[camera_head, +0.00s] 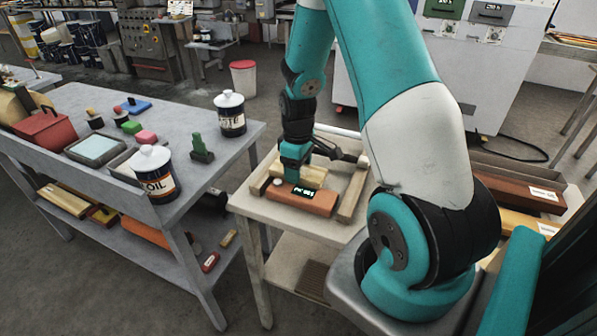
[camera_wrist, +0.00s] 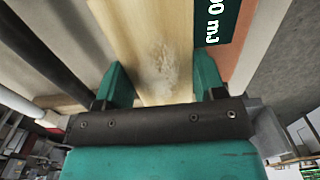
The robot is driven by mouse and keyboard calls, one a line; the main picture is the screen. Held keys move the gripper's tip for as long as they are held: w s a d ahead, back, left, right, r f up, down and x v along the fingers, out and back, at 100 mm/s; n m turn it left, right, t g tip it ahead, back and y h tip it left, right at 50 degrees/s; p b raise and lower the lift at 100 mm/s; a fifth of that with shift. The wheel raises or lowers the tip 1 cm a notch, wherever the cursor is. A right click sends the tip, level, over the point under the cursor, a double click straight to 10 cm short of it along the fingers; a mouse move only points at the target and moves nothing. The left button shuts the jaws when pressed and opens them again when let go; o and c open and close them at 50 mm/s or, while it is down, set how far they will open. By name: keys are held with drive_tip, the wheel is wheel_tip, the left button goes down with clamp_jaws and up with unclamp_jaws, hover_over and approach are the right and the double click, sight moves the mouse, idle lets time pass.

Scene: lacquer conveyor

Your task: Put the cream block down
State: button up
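The cream block (camera_wrist: 145,30) lies between the two teal fingers of my gripper (camera_wrist: 160,82), which are closed against its sides. It has a pale rough patch near the fingers. In the head view my gripper (camera_head: 294,176) points down, low over the small table (camera_head: 285,219), beside a reddish-brown block (camera_head: 303,203) with a dark label.
Wooden rails, one on the right (camera_head: 353,191), flank the spot on the small table. A tray on the right holds a dark brown block (camera_head: 512,193).

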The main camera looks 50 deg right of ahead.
drive_tip(key=shift+c, duration=0.4)
drive_tip(key=shift+r, duration=0.5)
wheel_tip(320, 180, up, 19)
drive_tip(key=shift+b, duration=0.3)
